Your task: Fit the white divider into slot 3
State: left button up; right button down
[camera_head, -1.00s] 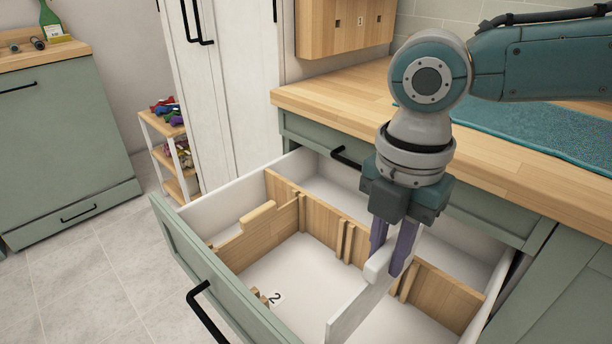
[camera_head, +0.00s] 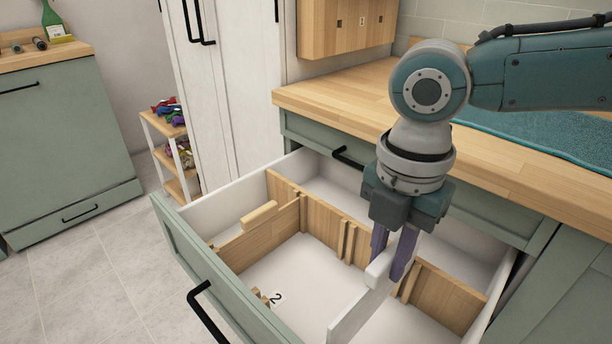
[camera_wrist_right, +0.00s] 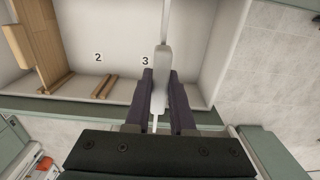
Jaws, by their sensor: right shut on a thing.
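The white divider (camera_head: 352,312) is a thin upright board with a thicker top grip. My right gripper (camera_head: 391,264) is shut on that grip and holds the divider across the open drawer. In the right wrist view the white divider (camera_wrist_right: 161,68) runs between the purple fingers (camera_wrist_right: 161,92), beside the number 3 (camera_wrist_right: 145,61) on the drawer floor. A pair of wooden slot strips (camera_head: 408,283) on the long wooden partition (camera_head: 322,220) is just behind the right gripper. The divider's lower edge and the front strips at 3 are hidden, so seating cannot be told. My left gripper is out of view.
A wooden divider (camera_head: 262,236) stands in the drawer's left part. Other slot strips (camera_head: 347,242) lie between it and the white divider, near the number 2 (camera_head: 278,297). The wooden counter (camera_head: 345,92) with a teal towel (camera_head: 545,135) is behind the drawer.

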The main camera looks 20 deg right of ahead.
aim_at(377, 300)
jog(key=shift+f+b, duration=0.7)
jog(key=shift+f, duration=0.5)
jog(key=shift+f+b, duration=0.6)
jog(key=shift+f, duration=0.35)
jog(key=shift+f, duration=0.35)
jog(key=shift+f+b, duration=0.9)
jog(key=shift+f, duration=0.1)
jog(key=shift+f+b, duration=0.75)
jog(key=shift+f, duration=0.25)
jog(key=shift+f, duration=0.25)
dwell(1.0)
jog(key=shift+c, duration=1.4)
grip_release()
